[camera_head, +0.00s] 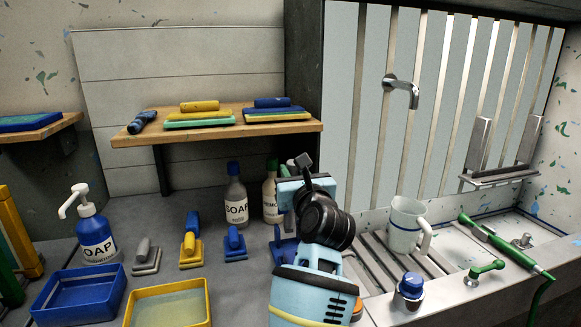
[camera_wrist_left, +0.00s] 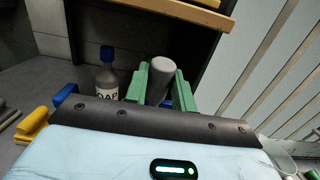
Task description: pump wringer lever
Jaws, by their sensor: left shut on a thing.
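My left gripper (camera_head: 296,168) is in the middle of the head view, at the end of my light blue and black arm, in front of the bottles at the back of the counter. In the left wrist view its two green fingers (camera_wrist_left: 161,76) are closed around a grey rounded handle (camera_wrist_left: 160,84), which appears to be the wringer lever. The handle stands upright between the fingers. The lever's lower part and the wringer body are hidden behind my gripper and arm. My right gripper is not in view.
Soap (camera_head: 235,200) and another bottle (camera_head: 271,197) stand close behind my gripper. A shelf (camera_head: 222,133) with sponges hangs above. A white mug (camera_head: 404,226) stands on the slatted rack to the right. Blue (camera_head: 78,297) and yellow (camera_head: 170,303) trays lie front left.

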